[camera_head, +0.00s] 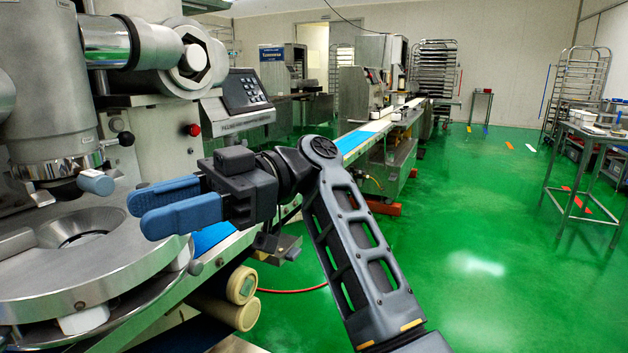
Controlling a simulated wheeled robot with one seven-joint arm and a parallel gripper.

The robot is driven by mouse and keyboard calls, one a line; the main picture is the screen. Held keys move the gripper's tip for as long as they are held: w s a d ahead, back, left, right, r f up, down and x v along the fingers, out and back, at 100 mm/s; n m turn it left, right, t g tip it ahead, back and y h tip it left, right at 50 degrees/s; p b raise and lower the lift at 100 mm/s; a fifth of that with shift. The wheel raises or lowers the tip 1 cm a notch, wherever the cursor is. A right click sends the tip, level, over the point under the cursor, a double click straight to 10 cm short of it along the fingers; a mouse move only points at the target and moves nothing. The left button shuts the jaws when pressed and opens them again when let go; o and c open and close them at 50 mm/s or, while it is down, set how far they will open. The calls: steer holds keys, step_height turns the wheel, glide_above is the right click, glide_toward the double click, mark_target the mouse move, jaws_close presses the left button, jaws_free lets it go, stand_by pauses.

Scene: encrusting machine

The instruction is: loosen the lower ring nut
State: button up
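A shiny metal ring (58,166) sits round the lower end of the machine's upright cylinder (45,95) at the left. It looks like the lower ring nut, but I cannot tell for sure. A grey-blue knob (96,182) sticks out just below it. My gripper (143,214) has two blue fingers pointing left, to the right of the knob and apart from it in the picture. Nothing shows held in the fingers.
A round metal table (120,262) with a funnel-like opening (85,228) lies below the cylinder. A horizontal cylinder with a large nut (195,58) and a control panel (243,92) are above my gripper. A conveyor (375,132) runs behind.

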steer(key=d+f+m+t+y, duration=0.2)
steer(key=f+m+t, duration=0.55)
steer(key=f, duration=0.55)
steer(key=d+f+m+t+y, duration=0.1)
steer(key=f+m+t+y, duration=0.1)
steer(key=f+m+t, duration=0.8)
steer(key=s+d+f+m+t+h, duration=0.2)
steer(key=s+d+f+m+h, duration=0.25)
steer(key=d+f, duration=0.45)
steer(key=s+d+f+m+t+h, duration=0.35)
steer(key=s+d+f, duration=0.3)
steer(key=f, duration=0.35)
steer(key=s+d+r+m+t+h, duration=0.2)
steer(key=s+d+r+h, duration=0.15)
steer(key=s+d, duration=0.45)
steer(key=s+d+r+m+t+h, duration=0.15)
steer(key=s+d+h, duration=0.25)
steer(key=s+d, duration=0.4)
steer(key=s+r+p, duration=0.2)
steer(key=r+p, duration=0.2)
steer(key=r, duration=0.3)
steer(key=s+d+r+h+p, duration=0.1)
steer(key=r+p, duration=0.3)
steer(key=r, duration=0.4)
steer(key=s+r+t+p, duration=0.1)
steer(key=s+r+p, duration=0.3)
steer(key=r, duration=0.4)
steer(key=shift+d+n, duration=0.3)
